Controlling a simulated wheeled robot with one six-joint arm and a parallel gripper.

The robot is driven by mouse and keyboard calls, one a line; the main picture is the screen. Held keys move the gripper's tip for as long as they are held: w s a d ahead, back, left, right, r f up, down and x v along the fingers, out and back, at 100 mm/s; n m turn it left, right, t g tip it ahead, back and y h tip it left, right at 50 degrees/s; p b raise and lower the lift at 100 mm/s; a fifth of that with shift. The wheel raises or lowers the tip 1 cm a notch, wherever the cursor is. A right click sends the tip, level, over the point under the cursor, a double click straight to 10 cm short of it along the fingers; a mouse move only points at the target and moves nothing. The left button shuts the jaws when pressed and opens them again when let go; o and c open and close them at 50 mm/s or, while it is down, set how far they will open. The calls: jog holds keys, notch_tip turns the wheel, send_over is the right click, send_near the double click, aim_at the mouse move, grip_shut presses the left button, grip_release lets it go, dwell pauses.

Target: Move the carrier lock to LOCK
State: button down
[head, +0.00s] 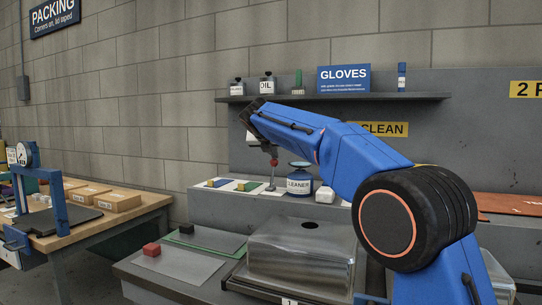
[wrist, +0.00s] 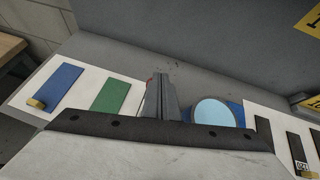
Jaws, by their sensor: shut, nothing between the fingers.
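I cannot make out a carrier lock or the word LOCK in either view. A metal box with a hole in its top (head: 300,258), on a base marked 1, stands at the front of the counter and may be the carrier; my arm hides what lies to its right. My gripper (head: 271,187) points down above the raised back ledge, left of the CLEANER jar (head: 299,184). In the wrist view my gripper's fingers (wrist: 160,97) are together and empty, with the jar's round lid (wrist: 212,112) close to their right.
A white mat with blue and green pads (wrist: 91,79) lies left of the fingers. Another sheet with dark pieces (wrist: 262,124) lies right. A shelf (head: 330,97) with bottles and a GLOVES box (head: 343,78) hangs behind. A wooden table (head: 110,224) stands left.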

jog(key=shift+w+d, duration=0.2)
jog(key=shift+w, duration=0.35)
